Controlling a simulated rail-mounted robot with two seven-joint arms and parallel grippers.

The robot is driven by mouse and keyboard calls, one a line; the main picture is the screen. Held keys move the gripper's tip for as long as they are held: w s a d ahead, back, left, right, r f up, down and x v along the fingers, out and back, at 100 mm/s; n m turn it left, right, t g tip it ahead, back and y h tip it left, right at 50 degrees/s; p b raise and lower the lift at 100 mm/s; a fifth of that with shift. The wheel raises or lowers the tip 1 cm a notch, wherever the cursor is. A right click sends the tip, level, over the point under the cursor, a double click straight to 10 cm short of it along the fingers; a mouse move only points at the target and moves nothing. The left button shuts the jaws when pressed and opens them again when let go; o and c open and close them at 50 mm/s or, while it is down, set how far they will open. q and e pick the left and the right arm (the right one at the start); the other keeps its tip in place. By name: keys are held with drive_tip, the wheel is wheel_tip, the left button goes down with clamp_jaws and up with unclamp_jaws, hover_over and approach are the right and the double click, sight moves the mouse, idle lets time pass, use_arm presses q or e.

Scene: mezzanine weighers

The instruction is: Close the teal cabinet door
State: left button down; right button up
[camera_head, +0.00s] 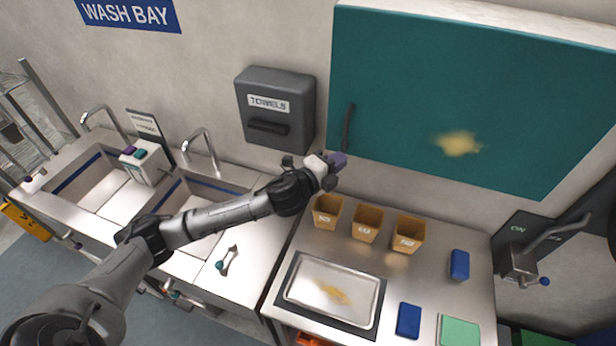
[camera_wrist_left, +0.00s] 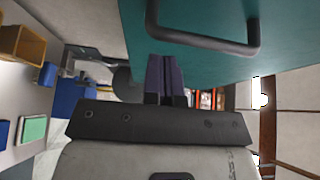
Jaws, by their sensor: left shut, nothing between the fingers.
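The teal cabinet door (camera_head: 440,90) fills the upper right of the head view, with a dark bar handle (camera_head: 348,127) near its left edge and a yellowish smear on its face. I see no clear gap along its edges, but cannot tell whether it is fully shut. My left gripper (camera_head: 339,160) is shut and empty, just below the handle by the door's lower left corner. In the left wrist view the purple fingers (camera_wrist_left: 161,76) point along the teal door (camera_wrist_left: 190,60), with the handle (camera_wrist_left: 235,48) to their upper right. Contact cannot be told. My right gripper is out of view.
A towel dispenser (camera_head: 275,110) hangs left of the cabinet. Below stand several tan bins (camera_head: 366,222), a metal tray (camera_head: 333,290) on a scale, and blue blocks (camera_head: 409,320). Sinks with taps (camera_head: 200,145) lie left. A lever box (camera_head: 520,262) is at the right wall.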

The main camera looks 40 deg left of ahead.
use_arm(q)
drive_tip(key=s+b, duration=0.3)
drive_tip(key=s, duration=0.8)
drive_tip(key=shift+s, duration=0.4)
